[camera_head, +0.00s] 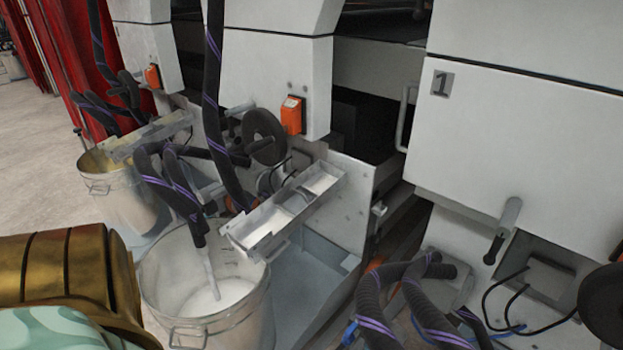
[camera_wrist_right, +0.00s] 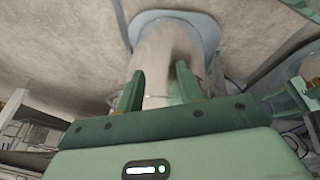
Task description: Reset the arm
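My right gripper (camera_wrist_right: 159,88) shows in the right wrist view with its two green fingers apart. A pale bucket-like container (camera_wrist_right: 165,50) shows beyond and between the fingers. I cannot tell how far it is from them, but the fingers do not appear to grip it. My left gripper is not in either view, and the right gripper does not show in the head view.
In the head view, a metal bucket (camera_head: 160,268) with white liquid stands below a tray (camera_head: 283,212) and dark hoses (camera_head: 180,188). Another bucket (camera_head: 130,205) stands behind. White machine housings (camera_head: 520,130) fill the right. Open floor (camera_head: 40,130) lies at left.

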